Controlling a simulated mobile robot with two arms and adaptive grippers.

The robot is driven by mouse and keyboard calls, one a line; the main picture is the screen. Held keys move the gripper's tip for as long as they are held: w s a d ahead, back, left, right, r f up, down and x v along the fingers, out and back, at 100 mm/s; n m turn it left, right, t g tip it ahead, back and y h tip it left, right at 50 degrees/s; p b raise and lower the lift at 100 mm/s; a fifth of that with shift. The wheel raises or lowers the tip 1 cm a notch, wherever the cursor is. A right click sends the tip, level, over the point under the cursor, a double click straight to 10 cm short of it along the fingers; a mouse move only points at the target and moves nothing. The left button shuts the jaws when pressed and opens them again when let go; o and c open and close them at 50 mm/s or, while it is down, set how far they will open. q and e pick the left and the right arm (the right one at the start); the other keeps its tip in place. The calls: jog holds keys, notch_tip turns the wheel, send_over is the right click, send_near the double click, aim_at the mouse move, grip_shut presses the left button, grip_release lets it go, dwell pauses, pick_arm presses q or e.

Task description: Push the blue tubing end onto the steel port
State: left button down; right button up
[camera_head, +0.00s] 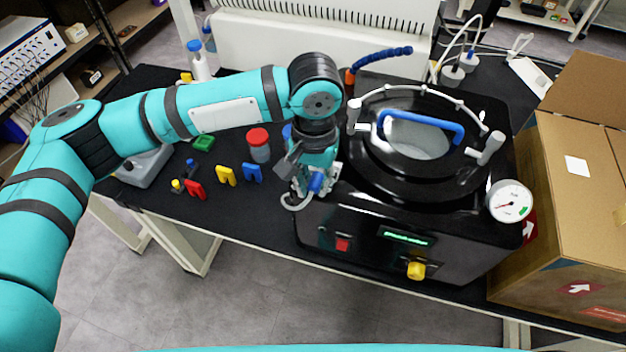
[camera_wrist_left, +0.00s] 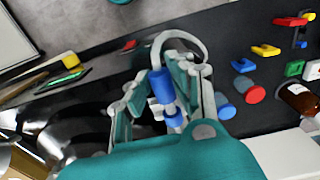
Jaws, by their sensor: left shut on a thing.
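My left gripper (camera_head: 314,188) is at the left side of the black freeze dryer (camera_head: 365,215), pointing down. It is shut on the blue tubing end (camera_head: 316,182), which also shows between the fingers in the left wrist view (camera_wrist_left: 161,86). A pale tube (camera_head: 291,203) curves out beside the gripper; in the left wrist view it loops past the fingertips (camera_wrist_left: 188,38). A second blue piece (camera_wrist_left: 174,120) lies in line with the first, with a short greyish part between them. I cannot pick out the steel port for certain, or tell whether the tubing end touches it.
A red-capped jar (camera_head: 259,147) and red, yellow and blue clips (camera_head: 226,176) lie left of the gripper. The dryer's lid has a blue handle (camera_head: 420,122). A cardboard box (camera_head: 570,200) stands at the right. The table's front edge is close below the gripper.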

pick_arm(q)
jog(key=shift+w+d, duration=0.1)
jog(key=shift+w, duration=0.2)
jog(key=shift+p, duration=0.3)
dwell(0.3)
jog(key=shift+w+d+r+p, duration=0.1)
jog(key=shift+w+d+p, duration=0.15)
jog(key=shift+w+p, duration=0.5)
dwell(0.8)
jog(key=c, duration=1.1)
grip_release()
jog(key=shift+w, duration=0.1)
notch_tip(320, 180, up, 12)
